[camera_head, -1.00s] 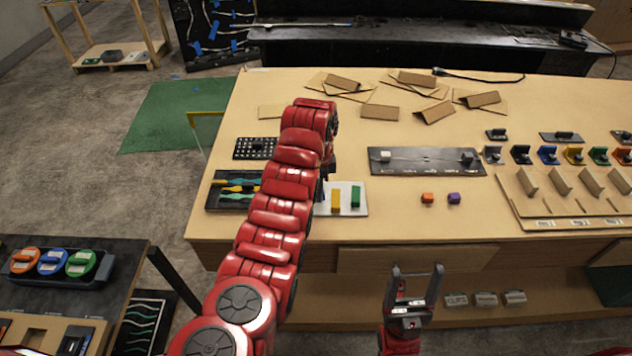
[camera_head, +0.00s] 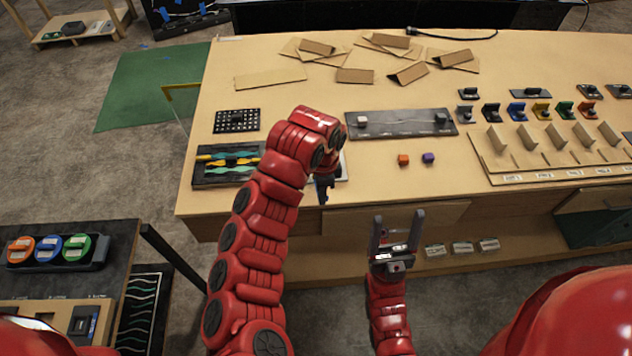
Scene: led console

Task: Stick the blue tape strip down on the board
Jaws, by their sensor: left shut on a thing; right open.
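My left gripper (camera_head: 325,188) hangs over the table's front edge. It is shut on a small dark blue piece, apparently the blue tape strip (camera_head: 323,197); the jaws and my wrist hide most of it. A black board (camera_head: 201,180) with yellow and teal wavy strands lies at the table's front left, to the left of my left gripper, partly covered by my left arm. My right gripper (camera_head: 398,222) is open and empty in front of the table, its fingers pointing away from me.
A white tray (camera_head: 343,170) is mostly hidden behind my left wrist. Cardboard pieces (camera_head: 355,76) lie behind. A side table (camera_head: 60,275) stands at lower left.

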